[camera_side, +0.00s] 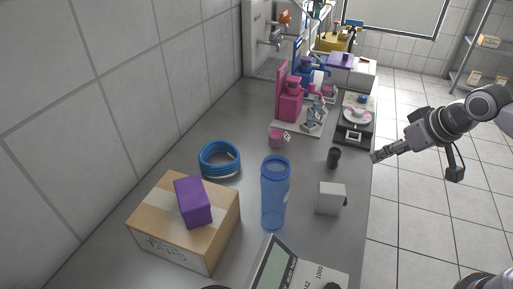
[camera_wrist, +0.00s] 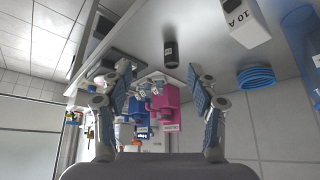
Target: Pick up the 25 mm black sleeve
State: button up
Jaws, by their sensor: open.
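The black sleeve (camera_side: 334,158) stands upright on the grey bench near its right edge in the side view. In the wrist view the black sleeve (camera_wrist: 170,52) appears at the top centre, beyond the fingertips. My gripper (camera_side: 376,156) is to the right of the sleeve, just past the bench edge, apart from it. In the wrist view my gripper (camera_wrist: 158,72) has its two fingers spread wide with nothing between them.
A white box (camera_side: 330,198), a blue bottle (camera_side: 274,192) and a small pink cup (camera_side: 278,138) stand around the sleeve. A scale-like device (camera_side: 355,122) is behind it. A blue tubing coil (camera_side: 220,158) and a cardboard box (camera_side: 185,235) are farther left.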

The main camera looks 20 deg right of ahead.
jog(key=g, duration=0.2)
send_near(337, 152)
jog(key=f, duration=0.2)
jog(key=shift+m, duration=0.3)
jog(key=shift+x, duration=2.65)
jog(key=shift+w+x, duration=0.15)
jog(key=shift+x, duration=0.8)
jog(key=shift+w+x, duration=0.15)
jog(key=shift+x, duration=0.8)
jog(key=shift+w+f, duration=0.25)
jog(key=shift+f, duration=0.25)
jog(key=c, duration=1.1)
